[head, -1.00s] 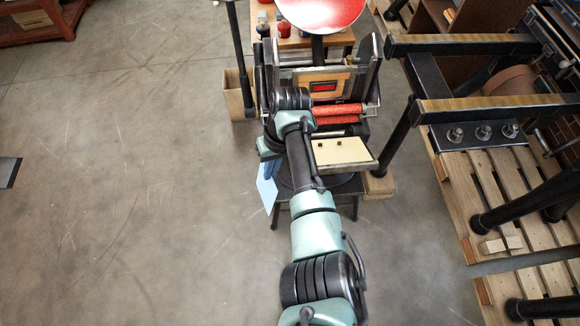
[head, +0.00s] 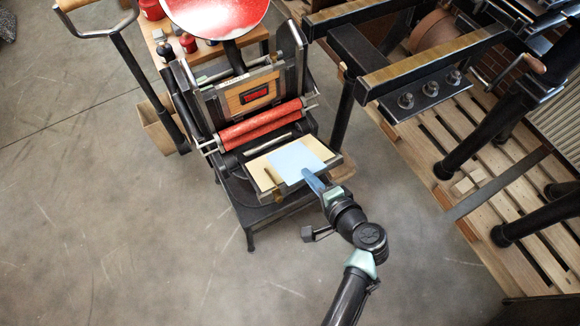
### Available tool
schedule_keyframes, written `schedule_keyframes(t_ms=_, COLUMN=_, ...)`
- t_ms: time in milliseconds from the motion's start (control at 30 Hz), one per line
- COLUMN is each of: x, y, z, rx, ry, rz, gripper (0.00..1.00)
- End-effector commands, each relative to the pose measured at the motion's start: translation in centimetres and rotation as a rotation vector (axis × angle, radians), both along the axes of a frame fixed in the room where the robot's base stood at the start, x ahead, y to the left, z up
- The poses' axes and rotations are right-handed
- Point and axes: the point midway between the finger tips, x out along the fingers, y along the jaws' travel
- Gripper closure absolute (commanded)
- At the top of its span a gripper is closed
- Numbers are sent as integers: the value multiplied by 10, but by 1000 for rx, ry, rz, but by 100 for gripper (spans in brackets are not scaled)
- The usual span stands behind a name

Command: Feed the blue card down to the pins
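The light blue card (head: 297,158) lies over the cream-faced bed (head: 258,170) of the hand press, covering its middle and right part. From this view I cannot tell whether the card touches the bed or is slightly above it. My gripper (head: 313,181) is at the card's near right edge, its blue fingers closed on that edge. The arm reaches in from the lower right. The pins cannot be made out; the card may cover them. A brass-coloured piece (head: 273,190) shows at the bed's near left edge.
The press's red rollers (head: 262,124) lie just beyond the bed, below the round red disc (head: 218,12). A dark frame with wooden-topped bars (head: 420,68) stands close on the right above a pallet (head: 440,145).

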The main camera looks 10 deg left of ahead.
Motion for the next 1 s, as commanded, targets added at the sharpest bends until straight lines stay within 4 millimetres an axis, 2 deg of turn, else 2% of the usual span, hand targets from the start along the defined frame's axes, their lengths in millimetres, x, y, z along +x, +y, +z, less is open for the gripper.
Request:
schedule_keyframes(t_ms=267, x=0, y=-1, z=-12, rx=2, ry=-3, rz=-7, gripper=100)
schedule_keyframes(t_ms=1000, x=5, y=3, z=-77, rx=2, ry=-2, rz=-4, gripper=100)
